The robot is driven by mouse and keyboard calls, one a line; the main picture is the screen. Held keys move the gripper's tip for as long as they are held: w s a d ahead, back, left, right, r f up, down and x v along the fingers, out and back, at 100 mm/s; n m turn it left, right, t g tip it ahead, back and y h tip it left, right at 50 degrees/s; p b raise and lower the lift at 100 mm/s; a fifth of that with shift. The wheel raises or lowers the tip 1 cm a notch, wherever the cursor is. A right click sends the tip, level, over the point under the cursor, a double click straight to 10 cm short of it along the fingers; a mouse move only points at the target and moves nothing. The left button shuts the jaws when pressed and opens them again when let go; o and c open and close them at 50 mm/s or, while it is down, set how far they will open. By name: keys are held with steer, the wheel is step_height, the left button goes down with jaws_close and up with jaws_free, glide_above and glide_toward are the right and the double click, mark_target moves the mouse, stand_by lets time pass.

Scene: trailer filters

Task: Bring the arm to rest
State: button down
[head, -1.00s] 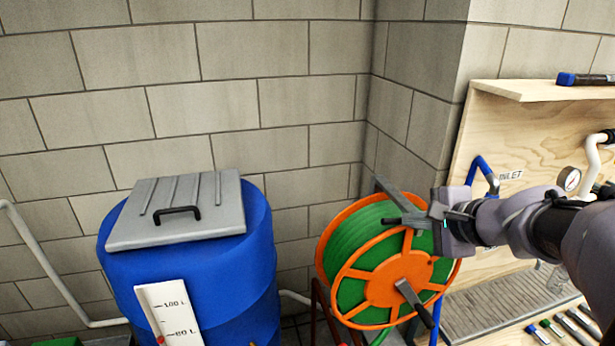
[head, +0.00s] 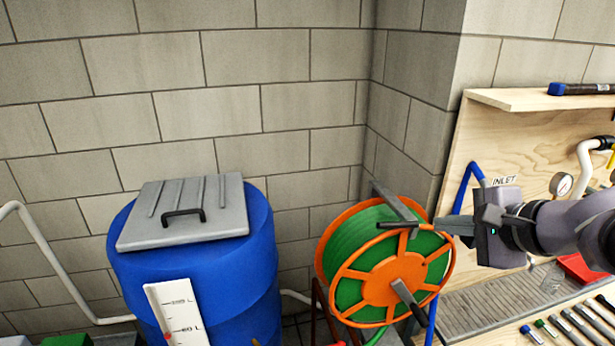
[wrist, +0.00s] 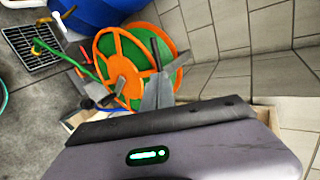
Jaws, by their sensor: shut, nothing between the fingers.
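My gripper (head: 446,225) is at the right of the head view, pointing left, with its fingers shut and empty. Its tips lie in front of the right edge of the hose reel (head: 385,280) in that picture. I cannot tell the gap in depth, but nothing is held. My arm comes in from the right edge, in front of a plywood panel. In the wrist view the gripper's purple-grey body fills the bottom, and the orange and green reel (wrist: 125,65) shows beyond it.
A blue barrel (head: 215,290) with a grey lid (head: 180,212) stands left of the reel. Right of it are a shelf (head: 530,99), a gauge (head: 561,184), an inlet pipe, a red tray (head: 580,268) and a bench with several tools. A block wall closes the back.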

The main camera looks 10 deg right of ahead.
steer(key=v, duration=0.3)
steer(key=shift+s, duration=0.2)
